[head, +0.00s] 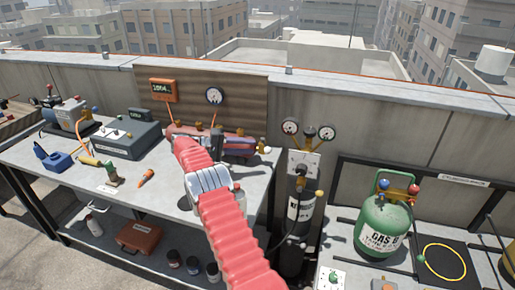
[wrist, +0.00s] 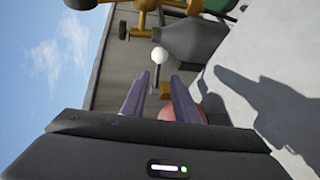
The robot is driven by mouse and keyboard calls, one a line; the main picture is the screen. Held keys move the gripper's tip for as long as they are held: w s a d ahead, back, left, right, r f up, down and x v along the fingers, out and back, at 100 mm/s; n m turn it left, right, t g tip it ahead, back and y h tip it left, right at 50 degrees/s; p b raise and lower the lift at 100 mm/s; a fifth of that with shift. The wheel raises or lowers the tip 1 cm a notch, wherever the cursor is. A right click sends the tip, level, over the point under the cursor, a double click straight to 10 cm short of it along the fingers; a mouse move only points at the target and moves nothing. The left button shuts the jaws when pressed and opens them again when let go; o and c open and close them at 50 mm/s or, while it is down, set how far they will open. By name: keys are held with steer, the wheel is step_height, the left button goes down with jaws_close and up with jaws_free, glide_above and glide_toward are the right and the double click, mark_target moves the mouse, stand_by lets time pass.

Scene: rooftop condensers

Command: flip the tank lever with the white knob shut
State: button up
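The white knob (wrist: 160,55) shows in the wrist view as a small ball on a thin dark stem, just beyond and between my fingertips. My gripper (wrist: 161,77) is open, its two fingers apart with nothing between them. I cannot tell the exact gap to the knob. In the head view a reddish tank (head: 238,136) lies on the bench, with a white ball (head: 267,149) at its right end; I cannot tell if this is the same knob. My red-sleeved arm covers the tank's front left part, and my fingers are not clear there.
Behind the tank stands a corrugated panel with a gauge (head: 214,96). A dark cylinder (head: 298,215) and a green tank (head: 380,225) stand at right.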

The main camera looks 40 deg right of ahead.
steer(key=shift+v, duration=0.75)
steer(key=shift+c, duration=0.4)
steer(key=shift+a+r, duration=0.1)
steer(key=shift+r, duration=0.15)
steer(key=c, duration=0.3)
steer(key=a+r, duration=0.1)
steer(key=r, duration=0.1)
steer(key=a+r+t+y, duration=0.1)
steer(key=a+r+n+t, duration=0.1)
steer(key=r, duration=0.1)
steer(key=shift+w+a+r, duration=0.1)
steer(key=shift+a+r, duration=0.1)
steer(key=shift+r, duration=0.15)
jaws_close()
steer(key=s+a+r+n+t+y, duration=0.2)
steer(key=s+a+r+t, duration=0.15)
steer(key=a+r, duration=0.3)
steer(key=s+a+r+n+t+y, duration=0.1)
steer(key=s+a+r+t+y, duration=0.15)
steer(key=s+a+r, duration=0.4)
steer(key=s+a+f+n+t+y, duration=0.1)
steer(key=s+a+f+t+y, duration=0.1)
steer(key=s+a, duration=1)
steer(key=s+a+f+n+t+y, duration=0.1)
steer(key=s+a+y, duration=0.5)
steer(key=s+a, duration=0.7)
steer(key=a+f+t, duration=0.1)
steer(key=t, duration=0.1)
steer(key=shift+f+t, duration=0.4)
